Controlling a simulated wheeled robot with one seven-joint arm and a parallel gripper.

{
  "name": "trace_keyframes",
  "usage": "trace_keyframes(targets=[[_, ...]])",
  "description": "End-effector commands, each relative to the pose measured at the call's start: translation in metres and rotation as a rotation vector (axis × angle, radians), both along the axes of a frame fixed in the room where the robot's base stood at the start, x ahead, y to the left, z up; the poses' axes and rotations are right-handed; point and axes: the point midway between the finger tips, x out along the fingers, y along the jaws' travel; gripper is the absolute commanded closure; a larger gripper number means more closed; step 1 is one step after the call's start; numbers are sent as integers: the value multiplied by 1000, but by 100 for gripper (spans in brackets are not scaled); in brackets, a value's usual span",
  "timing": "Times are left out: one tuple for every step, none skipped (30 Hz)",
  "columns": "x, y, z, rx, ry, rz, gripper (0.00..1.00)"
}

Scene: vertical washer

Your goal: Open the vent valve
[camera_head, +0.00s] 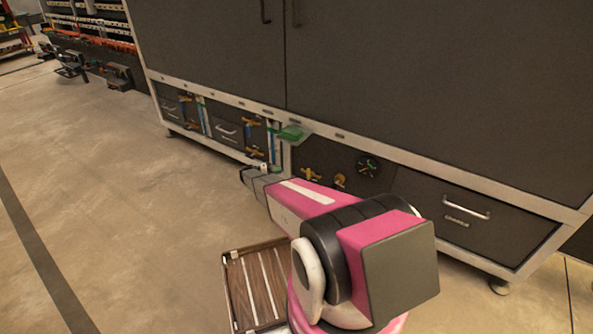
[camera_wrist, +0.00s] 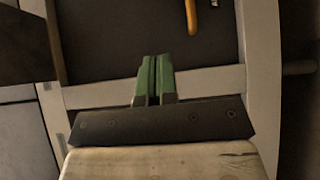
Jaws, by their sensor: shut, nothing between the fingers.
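My gripper (camera_wrist: 154,82) shows in the wrist view with its two green fingers shut together and nothing between them. Its fingertips point toward a pale frame bar (camera_wrist: 208,81) below a dark recess. An orange-yellow handle (camera_wrist: 191,17) hangs in that recess, apart from the fingers, up and to the right. In the head view, several yellow valve handles show on the washer's lower panels, including one to the right of my wrist (camera_head: 311,175) and one to the left (camera_head: 251,122). Which one is the vent valve I cannot tell. My arm hides part of the lower panel.
The large dark washer cabinet (camera_head: 420,80) has a pale lower rail. A round gauge (camera_head: 367,167) and a drawer with a metal handle (camera_head: 466,206) are on the right. The concrete floor (camera_head: 110,200) at left is clear.

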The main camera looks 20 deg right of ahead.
Motion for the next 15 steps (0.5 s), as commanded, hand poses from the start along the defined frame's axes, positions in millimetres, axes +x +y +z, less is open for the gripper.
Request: trace_keyframes(targets=[[1,0,-1,-4,-1,1,100],[1,0,-1,-5,-1,1,100],[1,0,0,-5,-1,2,100],[1,0,0,-5,-1,2,100],[1,0,0,-5,-1,2,100],[1,0,0,-4,-1,1,100],[1,0,0,-4,-1,1,100],[1,0,0,-4,-1,1,100],[0,0,0,-3,-2,1,100],[0,0,0,-3,-2,1,100],[0,-1,0,-3,-2,1,100],[0,-3,0,-3,-2,1,100],[0,-4,0,-3,-1,1,100],[0,-7,0,-3,-1,1,100],[-1,-11,0,-3,-1,0,100]])
